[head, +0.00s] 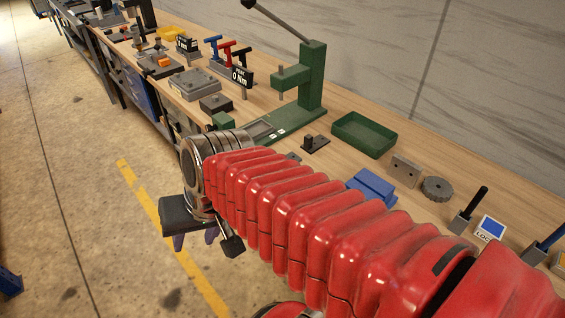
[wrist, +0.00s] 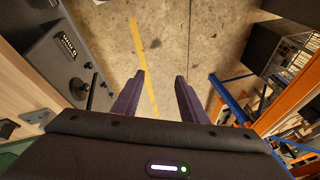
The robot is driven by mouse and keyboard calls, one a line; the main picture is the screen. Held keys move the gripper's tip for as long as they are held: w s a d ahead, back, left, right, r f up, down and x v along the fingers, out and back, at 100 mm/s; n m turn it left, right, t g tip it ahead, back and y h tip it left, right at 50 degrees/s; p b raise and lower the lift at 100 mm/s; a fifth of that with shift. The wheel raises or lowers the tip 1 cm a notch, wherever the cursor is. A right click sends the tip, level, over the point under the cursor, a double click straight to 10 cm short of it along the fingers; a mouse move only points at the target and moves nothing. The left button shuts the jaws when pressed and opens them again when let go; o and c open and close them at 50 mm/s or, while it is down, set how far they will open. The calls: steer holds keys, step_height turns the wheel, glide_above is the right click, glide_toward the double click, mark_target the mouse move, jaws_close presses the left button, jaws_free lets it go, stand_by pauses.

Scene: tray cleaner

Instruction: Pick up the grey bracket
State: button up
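A small grey block with dark holes (head: 405,170) stands on the wooden bench, right of the green tray; it looks like the grey bracket, though I cannot be sure at this size. My gripper (head: 195,240) hangs beside the bench over the concrete floor, far to the left of that block. In the wrist view, my gripper's two purple fingers (wrist: 162,76) stand apart with only floor between them. The gripper is open and empty. The block is not recognisable in the wrist view.
A green tray (head: 363,151), a round grey knurled part (head: 437,189) and a blue block (head: 371,187) are around the grey block. A green lever press (head: 312,80) rises behind my arm. In the wrist view, orange and blue racking (wrist: 285,85) stands right. The floor below is clear.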

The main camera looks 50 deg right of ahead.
steer(key=w+d+f+m+t+y, duration=0.25)
steer(key=d+m, duration=0.35)
steer(key=m, duration=0.3)
steer(key=w+d+f+m+t+y, duration=0.15)
steer(key=w+d+m, duration=0.25)
steer(key=d+m, duration=0.4)
steer(key=s+d+f+m+t+h, duration=0.1)
steer(key=d+m+h, duration=0.1)
steer(key=d+m, duration=0.3)
steer(key=s+d+f+m+t+h, duration=0.1)
steer(key=s+d+m+t+h, duration=0.1)
steer(key=d+m, duration=0.3)
steer(key=s+d+f+m+t+h, duration=0.1)
steer(key=d+m, duration=0.4)
steer(key=d, duration=0.5)
steer(key=shift+s+m+t+h, duration=0.3)
steer(key=shift+s+t+h, duration=0.25)
steer(key=shift+h, duration=0.45)
steer(key=shift+x, duration=4.35)
